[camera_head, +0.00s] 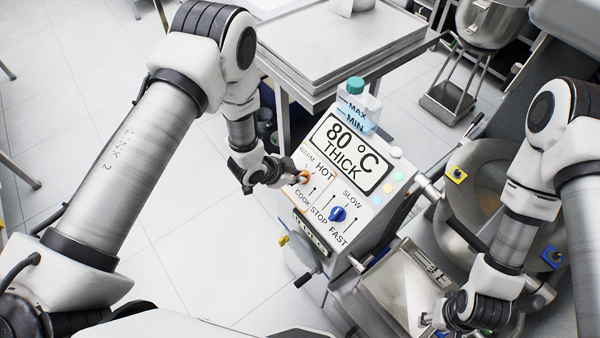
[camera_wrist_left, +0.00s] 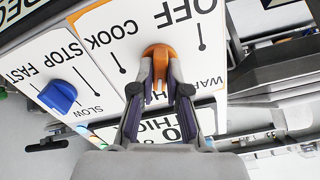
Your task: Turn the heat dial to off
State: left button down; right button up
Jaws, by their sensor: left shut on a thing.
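The heat dial is an orange knob (camera_wrist_left: 158,52) on the white control panel, among tick marks and the labels OFF, COOK and a partly cut-off WARM. My left gripper (camera_wrist_left: 160,82) has its two fingers on either side of the knob and is shut on it. In the head view the left gripper (camera_head: 292,178) reaches the panel's left side, and a bit of the orange dial (camera_head: 304,175) shows past the fingertips. Which mark the dial points at is hidden by the fingers. My right gripper (camera_head: 432,316) is at the lower right, over a metal tray; its fingers are too small to read.
A blue speed dial (camera_head: 338,214) sits right of the heat dial, between STOP, SLOW and FAST. The display (camera_head: 348,152) reads 80 °C THICK. A metal table (camera_head: 335,45) stands behind, and the mixer bowl (camera_head: 475,190) is at the right. Open floor lies left.

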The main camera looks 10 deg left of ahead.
pick_arm(q)
jog(key=shift+r+n+p, duration=0.1)
jog(key=shift+n+p, duration=0.25)
jog(key=shift+n, duration=1.15)
jog(key=shift+n+p, duration=0.3)
jog(key=shift+n, duration=0.5)
